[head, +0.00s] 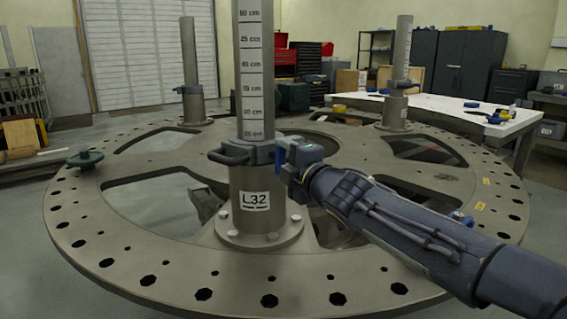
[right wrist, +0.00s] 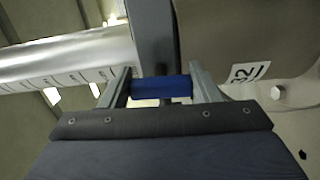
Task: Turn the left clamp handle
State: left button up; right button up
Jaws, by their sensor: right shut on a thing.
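A steel post (head: 255,70) with a centimetre scale stands upright on the round plate, its base labelled L32. A dark clamp collar (head: 250,153) surrounds it, with a dark loop handle (head: 229,156) sticking out to the left. My right gripper (head: 284,160) is at the collar's right side. In the right wrist view its two fingers (right wrist: 160,90) are shut on a short blue handle (right wrist: 160,86), beside the dark collar (right wrist: 153,35). My fingers largely hide this handle in the head view. My left gripper is not in view.
The round plate (head: 150,262) has large openings and several rim holes. Two more posts with clamps stand at the back left (head: 191,65) and back right (head: 402,55). A green knob (head: 85,158) sits at the left rim. A white table (head: 450,112) stands behind right.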

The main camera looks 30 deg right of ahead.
jog(key=shift+n, duration=0.4)
jog(key=o, duration=1)
jog(key=s+p, duration=0.2)
jog(key=s, duration=0.5)
jog(key=shift+s+p, duration=0.3)
jog(key=shift+s, duration=0.1)
